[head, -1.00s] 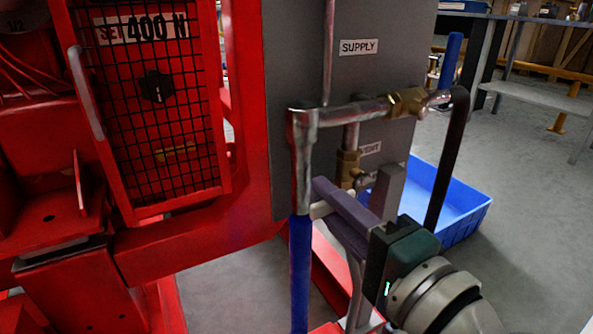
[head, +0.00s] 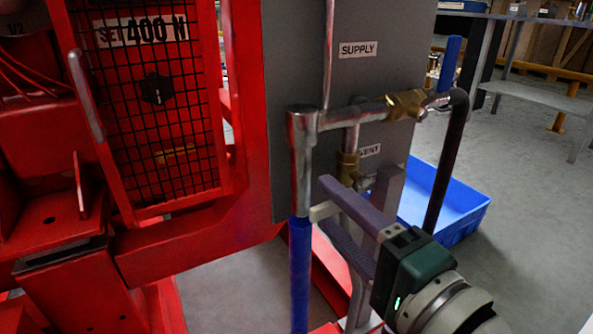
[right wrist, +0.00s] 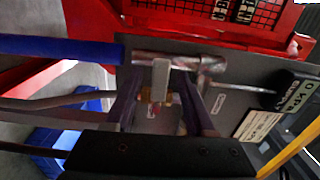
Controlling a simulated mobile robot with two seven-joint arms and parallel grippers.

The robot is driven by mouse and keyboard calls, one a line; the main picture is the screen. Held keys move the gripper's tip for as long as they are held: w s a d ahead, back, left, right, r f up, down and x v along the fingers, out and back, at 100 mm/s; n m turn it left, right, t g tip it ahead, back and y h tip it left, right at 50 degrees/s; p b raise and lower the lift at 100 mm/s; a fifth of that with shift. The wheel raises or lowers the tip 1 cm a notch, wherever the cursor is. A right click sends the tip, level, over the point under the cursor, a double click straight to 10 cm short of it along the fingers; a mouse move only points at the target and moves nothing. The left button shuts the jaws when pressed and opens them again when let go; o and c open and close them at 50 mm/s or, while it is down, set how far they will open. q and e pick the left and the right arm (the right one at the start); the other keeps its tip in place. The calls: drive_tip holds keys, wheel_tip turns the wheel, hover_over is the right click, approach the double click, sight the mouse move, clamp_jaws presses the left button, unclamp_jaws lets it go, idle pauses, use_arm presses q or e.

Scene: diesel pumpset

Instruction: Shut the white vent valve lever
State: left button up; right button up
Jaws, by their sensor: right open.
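The white vent valve lever (head: 323,211) shows as a short pale bar below the brass vent valve (head: 347,167), beside the blue hose; part of it is hidden by my fingers. My right gripper (head: 330,204) is open, with one dark finger above the lever's end and one below. In the right wrist view the lever (right wrist: 160,80) stands between the two spread fingers, with a visible gap on each side. The VENT label (head: 370,150) is on the grey panel behind. My left gripper is not in view.
The supply valve's blue handle (head: 449,64) stands upright above. A dark hose (head: 447,165) hangs right of my fingers, and a blue hose (head: 300,270) hangs left. A blue tray (head: 460,210) lies on the floor behind. The red frame with mesh guard (head: 160,110) fills the left.

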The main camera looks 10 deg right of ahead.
drive_tip(key=p+v, duration=0.2)
drive_tip(key=v, duration=0.6)
drive_tip(key=shift+s, duration=0.35)
drive_tip(key=shift+d+r, duration=0.1)
drive_tip(key=shift+d, duration=0.05)
drive_tip(key=s+a+r+n+g+p, duration=0.1)
drive_tip(key=a+r+n+g+p, duration=0.3)
drive_tip(key=r+p, duration=0.6)
drive_tip(key=s+a+r+n+g+p, duration=0.15)
drive_tip(key=r+n+p, duration=0.35)
drive_tip(key=r+p, duration=0.55)
drive_tip(key=s+d+r+n+g+h+p, duration=0.2)
drive_tip(key=s+d+r+g+p, duration=0.15)
drive_tip(key=r+p, duration=0.5)
drive_tip(key=s+d+r+n+g+h+p, duration=0.2)
drive_tip(key=s+d+r+p, duration=0.25)
drive_tip(key=r+p, duration=0.35)
drive_tip(key=s+d+r+n+g+h+p, duration=0.2)
drive_tip(key=s+d+r+n+p, duration=0.15)
drive_tip(key=r+p, duration=0.45)
wheel_tip(320, 180, up, 33)
drive_tip(key=p, duration=3.7)
drive_tip(key=shift+f+m, duration=0.15)
drive_tip(key=shift+m, duration=0.3)
drive_tip(key=shift+d, duration=0.15)
